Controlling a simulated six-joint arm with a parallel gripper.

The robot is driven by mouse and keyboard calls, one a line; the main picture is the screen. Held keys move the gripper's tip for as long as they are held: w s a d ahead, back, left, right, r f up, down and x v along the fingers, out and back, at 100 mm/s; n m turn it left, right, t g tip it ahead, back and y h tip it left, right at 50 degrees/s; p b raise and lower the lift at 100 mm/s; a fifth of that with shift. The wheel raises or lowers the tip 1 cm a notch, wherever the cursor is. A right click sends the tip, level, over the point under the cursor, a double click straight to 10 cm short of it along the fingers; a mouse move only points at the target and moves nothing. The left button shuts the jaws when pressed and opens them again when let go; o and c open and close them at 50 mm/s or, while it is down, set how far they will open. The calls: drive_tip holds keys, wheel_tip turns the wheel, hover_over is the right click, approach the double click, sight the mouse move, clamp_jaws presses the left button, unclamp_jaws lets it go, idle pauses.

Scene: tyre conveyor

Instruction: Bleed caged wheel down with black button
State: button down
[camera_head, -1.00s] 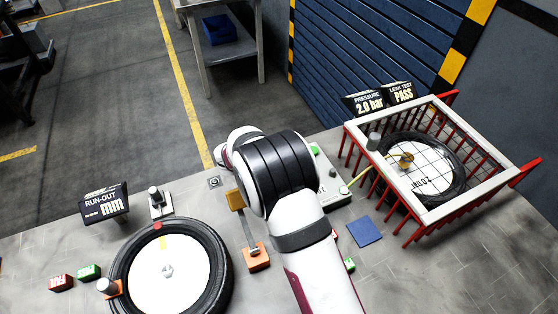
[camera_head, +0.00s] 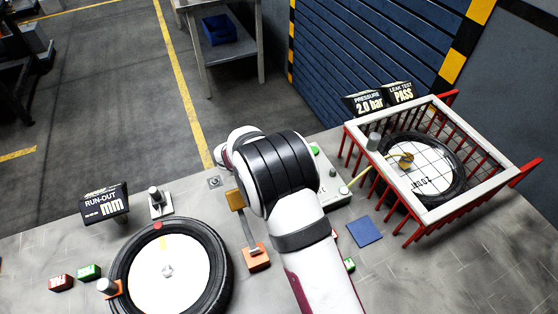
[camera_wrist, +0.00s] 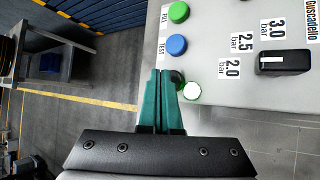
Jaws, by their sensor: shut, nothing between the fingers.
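The caged wheel (camera_head: 457,190) lies inside a red cage with a pale rim (camera_head: 480,207) at the right of the head view. The displays behind it read PRESSURE 2.0 bar (camera_head: 368,103) and LEAK TEST PASS (camera_head: 401,93). In the wrist view, my gripper (camera_wrist: 161,72) has its teal fingers shut together and empty. The tips are over the edge of the grey control panel (camera_wrist: 225,88). The black button (camera_wrist: 178,77) is just right of the fingertips and partly hidden by them. I cannot tell whether they touch. My arm hides the gripper in the head view.
A blue button (camera_wrist: 176,45) and a green button (camera_wrist: 179,12) stand above the black one. A pale, green-edged lamp (camera_wrist: 192,91) is close beside it. A black selector knob (camera_wrist: 285,62) is further right. Another wheel (camera_head: 208,250) lies at the left of the bench.

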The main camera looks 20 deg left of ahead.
drive_tip(key=shift+f, duration=0.1)
drive_tip(key=shift+f, duration=0.35)
drive_tip(key=shift+f, duration=0.6)
idle(5.1)
drive_tip(key=shift+r, duration=1)
drive_tip(key=shift+r, duration=2.55)
